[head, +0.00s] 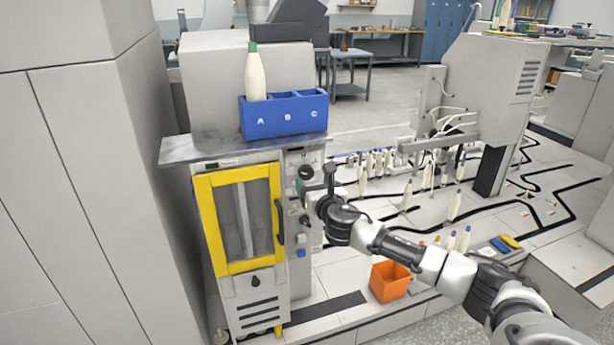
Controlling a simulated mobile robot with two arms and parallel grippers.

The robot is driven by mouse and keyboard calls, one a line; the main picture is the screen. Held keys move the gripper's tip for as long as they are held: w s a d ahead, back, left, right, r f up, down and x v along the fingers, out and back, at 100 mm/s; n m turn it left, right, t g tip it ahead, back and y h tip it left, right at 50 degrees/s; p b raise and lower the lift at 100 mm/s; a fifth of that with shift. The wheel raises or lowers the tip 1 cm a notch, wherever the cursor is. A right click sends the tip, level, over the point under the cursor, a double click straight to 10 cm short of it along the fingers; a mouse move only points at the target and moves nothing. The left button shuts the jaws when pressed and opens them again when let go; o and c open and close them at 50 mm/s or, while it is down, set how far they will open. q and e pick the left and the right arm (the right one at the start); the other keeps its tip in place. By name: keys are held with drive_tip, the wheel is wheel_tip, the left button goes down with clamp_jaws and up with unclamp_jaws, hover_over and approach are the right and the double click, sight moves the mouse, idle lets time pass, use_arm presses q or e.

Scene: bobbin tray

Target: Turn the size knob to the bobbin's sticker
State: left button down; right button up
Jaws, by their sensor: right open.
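A white bobbin with a green tip (255,72) stands upright in compartment A of the blue tray (285,120), which is marked A, B and C. I cannot make out a sticker on it. Below the tray, the machine's control panel carries a dark round knob (305,172) near its top and smaller dark controls (304,220) lower down. The knob's markings are too small to read. My right gripper (318,188) is open, just right of and slightly below the upper knob; I cannot tell whether it touches it. My left gripper is out of view.
The machine has a yellow-framed door (207,225) with a dark handle left of the panel. Several bobbins stand on the tracked floor to the right. A tall grey cabinet (95,190) fills the left.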

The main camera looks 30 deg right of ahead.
sight(307, 176)
drive_tip(key=x, duration=0.3)
drive_tip(key=shift+w+r, duration=0.1)
drive_tip(key=shift+w, duration=0.3)
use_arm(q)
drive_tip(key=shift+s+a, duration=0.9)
use_arm(e)
drive_tip(key=shift+w+d, duration=0.15)
drive_tip(key=shift+w, duration=0.5)
